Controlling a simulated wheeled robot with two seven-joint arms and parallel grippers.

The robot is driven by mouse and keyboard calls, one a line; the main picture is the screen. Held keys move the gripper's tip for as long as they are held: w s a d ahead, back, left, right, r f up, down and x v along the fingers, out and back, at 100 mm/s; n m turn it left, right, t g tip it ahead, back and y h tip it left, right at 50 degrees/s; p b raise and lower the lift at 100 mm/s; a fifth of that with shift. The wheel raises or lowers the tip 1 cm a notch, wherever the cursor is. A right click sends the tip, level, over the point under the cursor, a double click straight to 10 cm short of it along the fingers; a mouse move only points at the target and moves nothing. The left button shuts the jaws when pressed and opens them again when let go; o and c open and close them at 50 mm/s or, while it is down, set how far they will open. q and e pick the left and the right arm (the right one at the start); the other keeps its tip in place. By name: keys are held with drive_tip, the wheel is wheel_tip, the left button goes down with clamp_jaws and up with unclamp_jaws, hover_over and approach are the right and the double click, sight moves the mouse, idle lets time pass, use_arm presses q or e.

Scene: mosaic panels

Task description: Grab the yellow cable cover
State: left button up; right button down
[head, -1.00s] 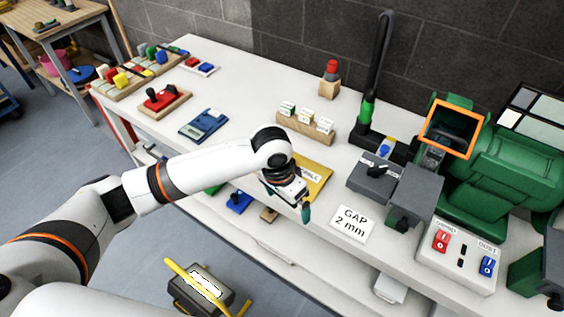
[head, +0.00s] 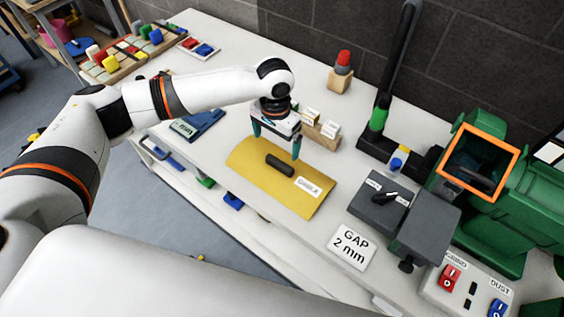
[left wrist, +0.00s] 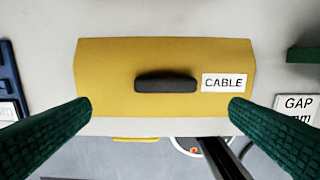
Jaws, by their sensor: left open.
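The yellow cable cover (head: 247,170) lies flat on the white bench near its front edge, with a black handle (head: 279,165) on top and a white label. In the left wrist view the cover (left wrist: 120,62) fills the middle, its black handle (left wrist: 166,85) left of the label reading CABLE (left wrist: 225,83). My left gripper (head: 276,147) is open and empty above the cover, its green fingers pointing down. In the left wrist view the fingers (left wrist: 160,108) stand wide apart, either side of the handle and nearer the picture's bottom. My right gripper is out of view.
A GAP 2 mm card (head: 352,247) and grey switch boxes (head: 381,203) stand right of the cover. A wooden block with white tags (head: 322,131) is close behind the gripper. A blue device (head: 198,125) lies to the left. The green grinder (head: 480,200) stands at the right.

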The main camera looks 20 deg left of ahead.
sight(280, 162)
use_arm(q)
drive_tip(key=f, duration=0.3)
drive_tip(key=shift+s+f, duration=0.3)
drive_tip(key=shift+f, duration=0.05)
drive_tip(key=f, duration=0.1)
drive_tip(key=f+p, duration=0.1)
drive_tip(key=f, duration=0.2)
drive_tip(key=shift+w+d+f, duration=0.25)
drive_tip(key=shift+d+f, duration=0.15)
drive_tip(key=shift+f, duration=0.55)
drive_tip(key=c, duration=1.4)
drive_tip(key=shift+w+r, duration=0.1)
drive_tip(key=shift+w, duration=0.05)
drive_tip(key=shift+c, duration=0.4)
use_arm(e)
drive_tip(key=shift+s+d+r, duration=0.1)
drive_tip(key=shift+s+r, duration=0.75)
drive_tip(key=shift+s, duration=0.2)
